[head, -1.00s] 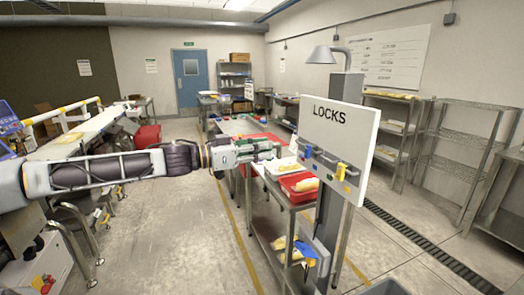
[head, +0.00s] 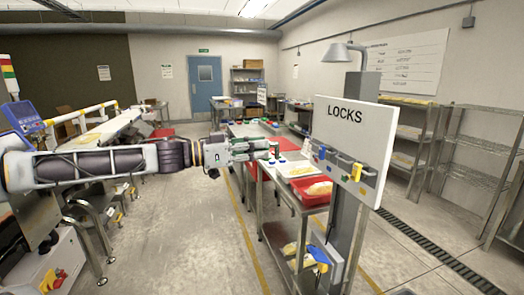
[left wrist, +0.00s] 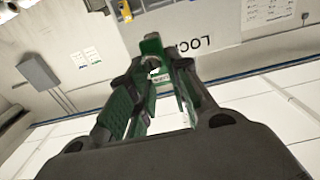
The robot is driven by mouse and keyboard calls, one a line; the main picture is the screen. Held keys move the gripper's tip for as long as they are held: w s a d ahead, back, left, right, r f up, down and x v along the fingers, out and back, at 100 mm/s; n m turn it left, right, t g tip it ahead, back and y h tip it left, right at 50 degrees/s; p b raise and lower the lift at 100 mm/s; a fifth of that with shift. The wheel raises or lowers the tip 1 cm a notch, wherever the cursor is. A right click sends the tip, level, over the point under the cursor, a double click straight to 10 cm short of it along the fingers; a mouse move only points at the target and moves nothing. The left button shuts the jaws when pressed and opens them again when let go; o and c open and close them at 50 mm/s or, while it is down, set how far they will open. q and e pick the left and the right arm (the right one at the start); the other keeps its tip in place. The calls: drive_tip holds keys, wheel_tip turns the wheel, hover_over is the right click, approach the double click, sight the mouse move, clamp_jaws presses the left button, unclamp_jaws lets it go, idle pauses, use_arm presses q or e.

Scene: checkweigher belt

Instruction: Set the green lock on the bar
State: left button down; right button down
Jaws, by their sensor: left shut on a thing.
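My left gripper (head: 268,149) reaches in from the left and is shut on the green lock. In the left wrist view, the green lock (left wrist: 152,46) shows between the fingertips, with a small white patch below its top. Much of it is hidden by the dark green fingers. The bar (head: 340,167) runs along the lower part of the white LOCKS board (head: 347,125), to the right of the gripper. A blue lock (head: 321,153) and a yellow lock (head: 357,172) are at the bar. The gripper is apart from the board. My right gripper is not in view.
A steel table (head: 267,199) stands behind the board, with a red tray (head: 312,200) on it. A grey post (head: 347,210) carries the board. A conveyor (head: 100,132) with yellow rails is at the left. Open floor (head: 190,240) lies between.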

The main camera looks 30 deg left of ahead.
use_arm(q)
drive_tip(key=shift+b+v, duration=0.45)
drive_tip(key=shift+v, duration=2.4)
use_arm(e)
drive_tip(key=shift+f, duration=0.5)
use_arm(q)
drive_tip(key=shift+w+d, duration=0.1)
